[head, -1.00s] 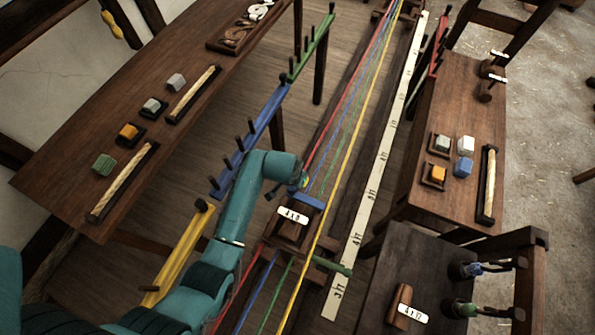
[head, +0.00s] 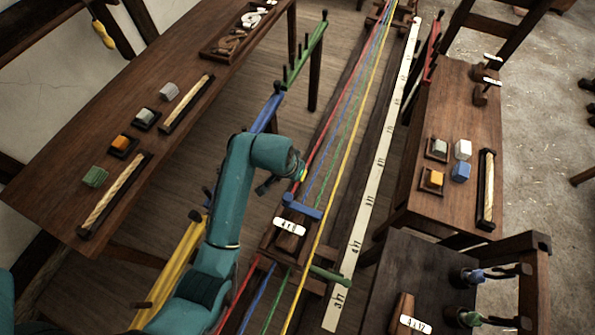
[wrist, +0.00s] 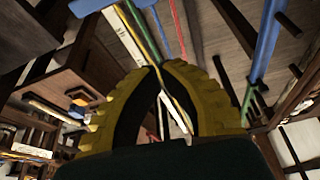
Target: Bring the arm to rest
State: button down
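My teal arm reaches up from the bottom of the head view, its wrist bent over to the right. My gripper (head: 303,174) hangs beside the coloured strands, above a dark wooden block with a blue bar (head: 302,207) and a white label (head: 290,227). In the wrist view my gripper (wrist: 161,70) shows two yellow ribbed fingers with dark inner pads. Their tips come together at the top, with a narrow wedge of background between the pads lower down. I see nothing held in it.
Red, blue, green and yellow strands (head: 352,128) run along the middle beside a white marked scale (head: 380,165). A long wooden bench (head: 60,175) stands left, with blue and green peg rails (head: 308,55) at its side. Another table (head: 455,95) stands right, a darker one (head: 385,270) nearer.

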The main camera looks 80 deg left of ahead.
jog(key=shift+r, duration=0.15)
jog(key=w+d+r+m+t+p, duration=0.1)
jog(key=w+d+r+m, duration=0.1)
jog(key=w+d+r, duration=0.4)
jog(key=w+d+r+m+t+p, duration=0.15)
jog(key=w+d, duration=0.25)
jog(key=w, duration=0.4)
jog(key=w+d+r+m+t, duration=0.1)
jog(key=w+d+r+m, duration=0.2)
jog(key=w+d, duration=0.35)
jog(key=w+d+r+m+t+p, duration=0.1)
jog(key=w+d+r+m+t, duration=0.2)
jog(key=d+r, duration=0.4)
jog(key=w+d+r+m+t, duration=0.1)
jog(key=w+d+r+t, duration=0.1)
jog(key=w+d+r, duration=0.4)
jog(key=d+r+m+t+h, duration=0.15)
jog(key=d+r+t, duration=0.25)
jog(key=d+r, duration=0.65)
jog(key=s+d+r+t+h, duration=0.1)
jog(key=s+d+r+t, duration=0.1)
jog(key=s+r, duration=0.3)
jog(key=s+d+r+t+h+p, duration=0.1)
jog(key=s+d+r+t, duration=0.2)
jog(key=r, duration=1)
jog(key=shift+s+r+n+t, duration=0.15)
jog(key=shift+s+n+t, duration=0.15)
jog(key=shift+s+t, duration=0.8)
